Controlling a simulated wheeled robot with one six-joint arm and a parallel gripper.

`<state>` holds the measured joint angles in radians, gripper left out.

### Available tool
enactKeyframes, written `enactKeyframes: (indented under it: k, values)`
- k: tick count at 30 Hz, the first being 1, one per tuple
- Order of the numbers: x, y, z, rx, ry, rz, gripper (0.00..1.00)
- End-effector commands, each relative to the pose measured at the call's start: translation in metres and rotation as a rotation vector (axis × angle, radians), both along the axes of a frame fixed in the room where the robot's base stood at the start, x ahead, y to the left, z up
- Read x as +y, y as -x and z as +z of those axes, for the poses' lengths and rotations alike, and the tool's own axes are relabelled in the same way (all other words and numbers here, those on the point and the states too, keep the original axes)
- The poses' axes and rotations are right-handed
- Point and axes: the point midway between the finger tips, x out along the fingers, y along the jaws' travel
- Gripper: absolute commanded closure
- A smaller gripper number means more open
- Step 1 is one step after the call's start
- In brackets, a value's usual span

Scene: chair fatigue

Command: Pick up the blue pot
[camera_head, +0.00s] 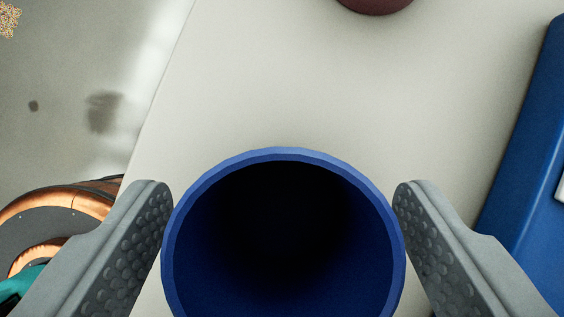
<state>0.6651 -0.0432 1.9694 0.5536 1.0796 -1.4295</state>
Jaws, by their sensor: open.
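The blue pot (283,155) stands on a pale table at the lower middle of the view, seen from above into its dark, empty-looking inside. Its lower edge is cut off by the frame. My gripper (284,210) is open, with one grey finger on the left of the pot and one on the right. The fingertips sit close to the rim on both sides. I cannot tell whether they touch it.
The pale table (330,85) is clear beyond the pot. A dark red round object (375,5) is partly visible at the top edge. A blue object (525,150) lies along the right side. The table's left edge drops to a grey floor (70,70) with an orange-brown object (60,205).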

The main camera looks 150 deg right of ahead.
Motion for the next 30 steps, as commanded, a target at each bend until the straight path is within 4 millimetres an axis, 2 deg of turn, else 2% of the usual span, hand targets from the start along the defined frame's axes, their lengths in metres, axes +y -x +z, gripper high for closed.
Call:
enactKeyframes:
  k: [3, 9, 16, 25, 30]
  values:
    - [0.002, -0.004, -0.007, 0.000, 0.000, 0.000, 0.26]
    - [0.002, -0.004, -0.007, 0.000, 0.001, 0.000, 0.28]
    - [0.002, -0.004, -0.007, 0.000, 0.001, 0.000, 0.74]
    - [0.002, -0.004, -0.005, -0.001, 0.001, 0.000, 0.75]
    - [0.002, -0.004, 0.014, -0.003, 0.003, 0.000, 0.75]
